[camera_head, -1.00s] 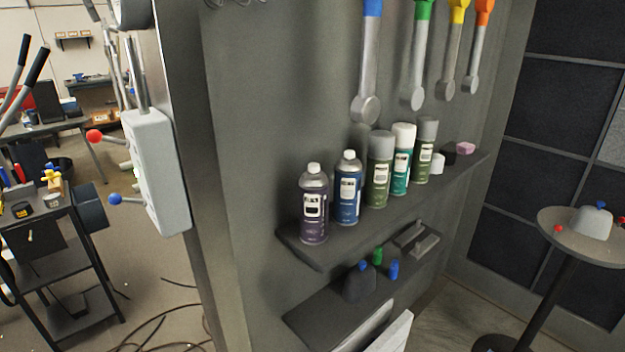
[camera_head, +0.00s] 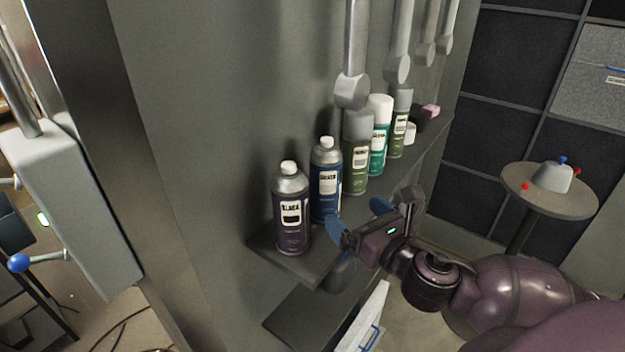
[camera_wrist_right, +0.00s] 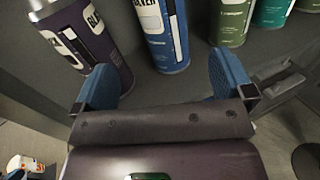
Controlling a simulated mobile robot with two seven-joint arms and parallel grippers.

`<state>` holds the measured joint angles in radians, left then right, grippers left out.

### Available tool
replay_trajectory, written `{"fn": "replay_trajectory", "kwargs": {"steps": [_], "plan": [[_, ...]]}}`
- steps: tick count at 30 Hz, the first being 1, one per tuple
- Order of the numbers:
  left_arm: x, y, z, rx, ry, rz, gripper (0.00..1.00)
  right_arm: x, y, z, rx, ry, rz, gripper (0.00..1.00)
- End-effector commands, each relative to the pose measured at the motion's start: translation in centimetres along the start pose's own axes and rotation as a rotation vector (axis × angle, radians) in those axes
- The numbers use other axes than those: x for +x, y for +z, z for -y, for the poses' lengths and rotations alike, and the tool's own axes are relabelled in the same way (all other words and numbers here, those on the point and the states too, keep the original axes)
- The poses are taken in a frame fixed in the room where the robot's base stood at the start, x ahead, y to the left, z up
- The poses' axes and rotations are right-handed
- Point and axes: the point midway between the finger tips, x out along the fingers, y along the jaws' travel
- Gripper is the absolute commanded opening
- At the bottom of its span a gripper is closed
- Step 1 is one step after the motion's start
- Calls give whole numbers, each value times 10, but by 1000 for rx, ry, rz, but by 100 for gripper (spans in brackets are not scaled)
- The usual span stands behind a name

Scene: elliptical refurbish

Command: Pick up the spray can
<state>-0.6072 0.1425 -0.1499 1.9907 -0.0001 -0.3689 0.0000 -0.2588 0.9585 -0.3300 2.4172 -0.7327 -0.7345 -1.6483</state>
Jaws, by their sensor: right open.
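Several spray cans stand upright in a row on a grey wall shelf (camera_head: 290,262). They are a dark purple can (camera_head: 291,215), a blue can (camera_head: 325,180), an olive can (camera_head: 356,155), a teal can (camera_head: 379,140) and another olive can (camera_head: 400,125). My right gripper (camera_head: 359,217) is open and empty in front of the shelf. In the right wrist view, its blue fingers (camera_wrist_right: 165,78) are spread apart, with the blue can (camera_wrist_right: 162,35) beyond the gap and the purple can (camera_wrist_right: 88,40) by the left finger. Whether that finger touches it is unclear. My left gripper is out of view.
Wrench-like tools (camera_head: 352,60) hang on the wall above the cans. A lower shelf (camera_head: 300,312) sits below. A white box with levers (camera_head: 70,200) is at left. A round table (camera_head: 560,205) stands at right.

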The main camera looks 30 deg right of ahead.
Motion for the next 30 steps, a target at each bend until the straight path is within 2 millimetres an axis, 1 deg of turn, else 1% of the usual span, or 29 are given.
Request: {"fn": "replay_trajectory", "kwargs": {"steps": [5,15,18,23,25,30], "plan": [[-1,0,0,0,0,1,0,5,1,0,-53,-1,1,99],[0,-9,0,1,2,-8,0,46,1,1,-50,-1,0,99],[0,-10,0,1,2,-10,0,53,0,1,-50,-1,-1,99],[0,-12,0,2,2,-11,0,60,1,1,-49,-1,0,99],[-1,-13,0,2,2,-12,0,67,1,2,-49,-1,-1,99],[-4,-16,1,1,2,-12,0,91,3,5,-48,-2,0,99]]}}
